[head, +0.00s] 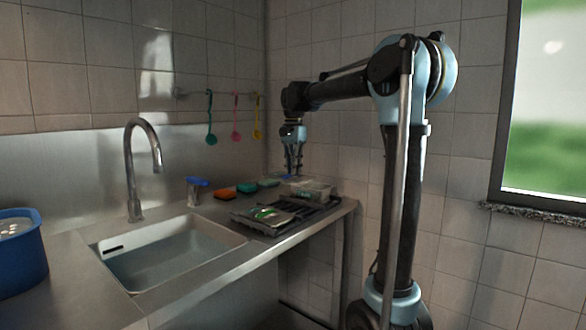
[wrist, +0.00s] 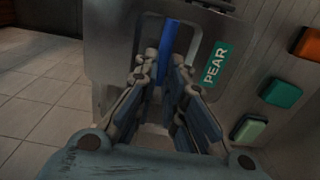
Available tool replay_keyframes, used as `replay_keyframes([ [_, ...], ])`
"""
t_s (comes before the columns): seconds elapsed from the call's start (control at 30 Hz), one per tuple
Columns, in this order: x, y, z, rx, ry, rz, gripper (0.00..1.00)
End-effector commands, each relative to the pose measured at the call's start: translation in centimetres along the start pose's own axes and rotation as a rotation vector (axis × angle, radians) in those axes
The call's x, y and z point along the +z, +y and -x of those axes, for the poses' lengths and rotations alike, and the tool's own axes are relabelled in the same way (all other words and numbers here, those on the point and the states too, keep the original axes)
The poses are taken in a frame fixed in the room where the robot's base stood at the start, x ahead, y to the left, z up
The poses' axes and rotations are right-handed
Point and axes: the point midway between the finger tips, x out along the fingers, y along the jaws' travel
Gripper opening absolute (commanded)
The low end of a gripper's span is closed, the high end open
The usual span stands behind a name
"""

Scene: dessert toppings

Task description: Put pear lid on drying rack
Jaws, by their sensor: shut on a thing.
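The pear lid is a grey panel (wrist: 118,62) with a green "PEAR" label (wrist: 215,64) and a blue handle (wrist: 170,40) in the wrist view. My gripper (wrist: 163,72) is shut on the blue handle, with its fingers on either side. In the head view my gripper (head: 294,168) points down at the far end of the counter, by the back of the drying rack. The dark drying rack (head: 305,217) lies at the counter's right end. I cannot tell whether the lid touches the rack.
A flat piece with a green label (head: 266,213) lies on the rack's front part, and a clear container (head: 318,188) is behind it. Orange (head: 224,194) and green (head: 247,188) sponges lie along the wall. The sink (head: 170,255) and a blue tub (head: 20,258) are left.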

Motion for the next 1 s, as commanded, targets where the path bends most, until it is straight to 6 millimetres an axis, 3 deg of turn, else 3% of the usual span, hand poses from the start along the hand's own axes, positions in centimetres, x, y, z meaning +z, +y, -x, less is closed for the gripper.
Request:
replay_keyframes([
  [1.0,0.3,-0.3,-7.8,0.0,0.0,0.005,0.0],
])
